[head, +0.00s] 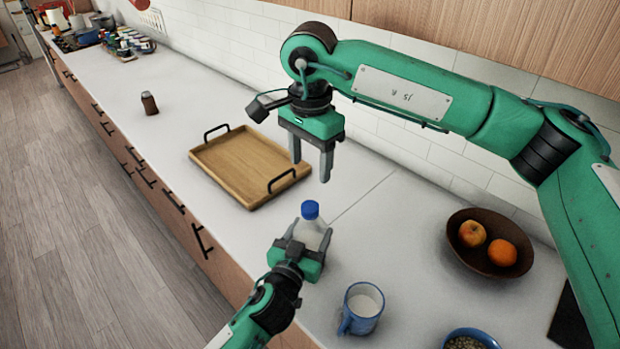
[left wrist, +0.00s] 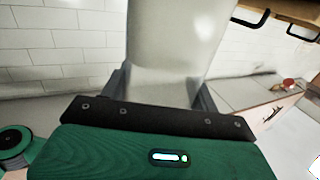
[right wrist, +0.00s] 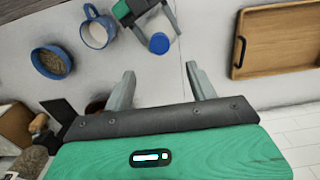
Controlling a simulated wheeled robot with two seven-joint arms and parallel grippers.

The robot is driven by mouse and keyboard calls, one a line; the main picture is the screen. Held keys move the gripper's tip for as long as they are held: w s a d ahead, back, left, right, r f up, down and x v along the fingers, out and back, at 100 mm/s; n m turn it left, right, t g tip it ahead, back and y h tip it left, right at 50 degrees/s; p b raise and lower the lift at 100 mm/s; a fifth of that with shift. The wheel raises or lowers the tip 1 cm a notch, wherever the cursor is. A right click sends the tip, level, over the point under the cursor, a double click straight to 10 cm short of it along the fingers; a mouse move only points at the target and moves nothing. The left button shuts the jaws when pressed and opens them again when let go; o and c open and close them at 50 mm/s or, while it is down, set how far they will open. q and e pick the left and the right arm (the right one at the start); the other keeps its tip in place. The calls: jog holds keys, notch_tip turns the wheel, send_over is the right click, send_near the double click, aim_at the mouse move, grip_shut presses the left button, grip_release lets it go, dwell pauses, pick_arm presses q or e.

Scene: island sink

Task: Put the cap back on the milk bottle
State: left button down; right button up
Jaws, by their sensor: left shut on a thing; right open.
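The milk bottle (head: 312,232) stands upright on the counter, clear with a pale body. It fills the middle of the left wrist view (left wrist: 178,40). The blue cap (head: 310,209) sits on top of the bottle's neck; how tightly it sits I cannot tell. It also shows in the right wrist view (right wrist: 159,43). My left gripper (head: 308,243) is shut on the bottle's body from the front. My right gripper (head: 311,170) is open and empty, fingers pointing down, above and apart from the cap.
A wooden tray (head: 226,172) with black handles lies behind the bottle. A blue mug (head: 356,325) with white liquid stands to the right, near a blue bowl (head: 470,333). A brown fruit bowl (head: 487,272) is by the wall. A small brown jar (head: 149,103) stands far left.

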jog(key=shift+r, duration=0.6)
pick_arm(q)
jog(key=shift+c, duration=1.4)
grip_release()
jog(key=shift+s+a+f, duration=0.1)
jog(key=shift+s+a, duration=0.1)
jog(key=shift+s, duration=0.25)
pick_arm(e)
notch_tip(320, 180, down, 4)
jog(key=b, duration=0.4)
pick_arm(q)
jog(key=v, duration=1.3)
pick_arm(e)
jog(key=shift+f, duration=0.1)
